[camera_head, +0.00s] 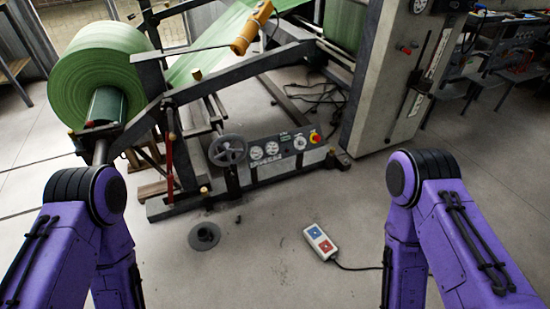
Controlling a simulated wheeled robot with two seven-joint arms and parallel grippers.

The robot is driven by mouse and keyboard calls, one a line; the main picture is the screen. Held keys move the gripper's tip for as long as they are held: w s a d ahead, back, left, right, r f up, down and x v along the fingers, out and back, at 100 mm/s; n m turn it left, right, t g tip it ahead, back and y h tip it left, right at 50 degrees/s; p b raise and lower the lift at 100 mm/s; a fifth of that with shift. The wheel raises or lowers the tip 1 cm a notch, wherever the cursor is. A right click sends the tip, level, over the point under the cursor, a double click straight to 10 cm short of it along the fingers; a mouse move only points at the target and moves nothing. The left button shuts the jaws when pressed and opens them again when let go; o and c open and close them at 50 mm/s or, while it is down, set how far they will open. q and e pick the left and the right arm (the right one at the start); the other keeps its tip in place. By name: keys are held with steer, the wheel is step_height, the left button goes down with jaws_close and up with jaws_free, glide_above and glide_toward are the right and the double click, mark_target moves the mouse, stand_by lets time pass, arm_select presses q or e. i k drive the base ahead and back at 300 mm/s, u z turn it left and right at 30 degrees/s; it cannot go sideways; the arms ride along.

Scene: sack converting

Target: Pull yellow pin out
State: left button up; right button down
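Two small yellow pieces could be the yellow pin. Another small yellow piece (204,191) is low on the machine's base, left of the handwheel. I cannot tell which of them is the pin. Both purple arms hang at the lower left and lower right, well apart from these pieces. Their forearms run out of the bottom of the picture, so neither gripper shows.
A large green roll (88,75) is on the stand at left. A handwheel (227,150) and gauge panel (285,145) face me. A control pendant (320,241) with a cable and a round dark floor piece (204,237) lie on otherwise open floor. A grey cabinet (385,85) stands right.

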mark_target(70, 133)
steer(key=u, duration=1.3)
